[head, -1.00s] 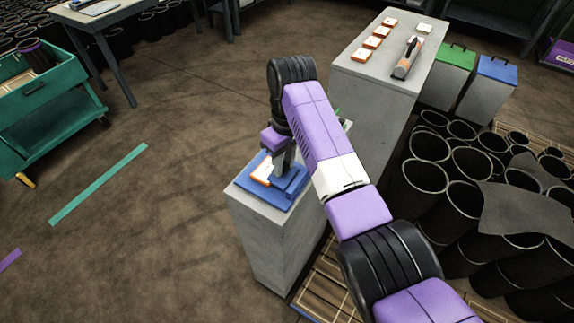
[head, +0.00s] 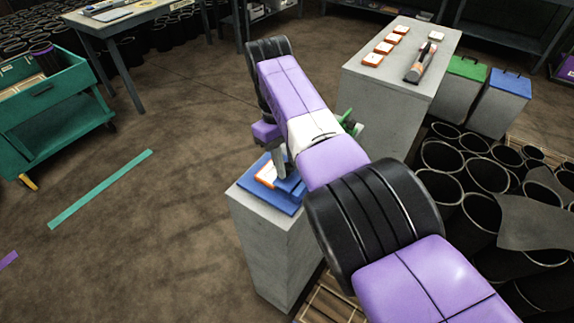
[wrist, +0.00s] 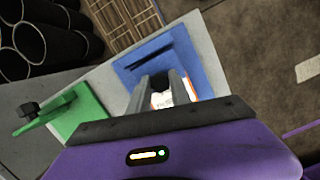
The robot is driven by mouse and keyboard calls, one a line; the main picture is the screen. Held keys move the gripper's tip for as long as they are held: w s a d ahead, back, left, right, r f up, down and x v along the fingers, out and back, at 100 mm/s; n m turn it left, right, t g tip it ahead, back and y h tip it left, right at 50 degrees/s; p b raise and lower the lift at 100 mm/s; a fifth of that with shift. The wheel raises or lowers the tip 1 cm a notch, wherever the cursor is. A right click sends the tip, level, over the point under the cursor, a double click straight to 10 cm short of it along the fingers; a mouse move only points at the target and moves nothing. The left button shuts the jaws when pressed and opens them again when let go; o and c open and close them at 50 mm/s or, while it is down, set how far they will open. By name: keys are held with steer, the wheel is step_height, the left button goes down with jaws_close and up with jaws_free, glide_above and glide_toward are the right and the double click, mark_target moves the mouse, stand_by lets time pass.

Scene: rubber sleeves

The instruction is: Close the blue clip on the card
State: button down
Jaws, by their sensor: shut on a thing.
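The blue clip (head: 262,195) sits on top of a grey pedestal. In the wrist view its blue plate (wrist: 195,62) has a raised blue bar across it. The white card with orange edges (head: 265,175) lies flat on the clip, and part of it shows between and right of my fingers in the wrist view (wrist: 161,99). My gripper (head: 281,166) points down at the clip, over the right part of the card. It is shut on a part of the clip; the fingers hide the gripped part.
A green clip (wrist: 84,113) with a dark knob stands beside the blue one. A taller pedestal (head: 385,110) behind bears several cards and a grey-orange tool (head: 418,62). Black sleeves (head: 470,170) crowd the right. A green cart (head: 50,130) stands left, with open floor between.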

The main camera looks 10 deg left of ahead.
steer(key=shift+f, duration=0.15)
steer(key=c, duration=1.2)
jaws_free()
steer(key=r, duration=0.2)
steer(key=a+r+b, duration=0.1)
steer(key=r, duration=0.2)
steer(key=r+b, duration=0.1)
steer(key=r, duration=0.1)
steer(key=shift+w+a+r, duration=0.15)
steer(key=shift+w+r, duration=0.2)
steer(key=shift+w, duration=0.05)
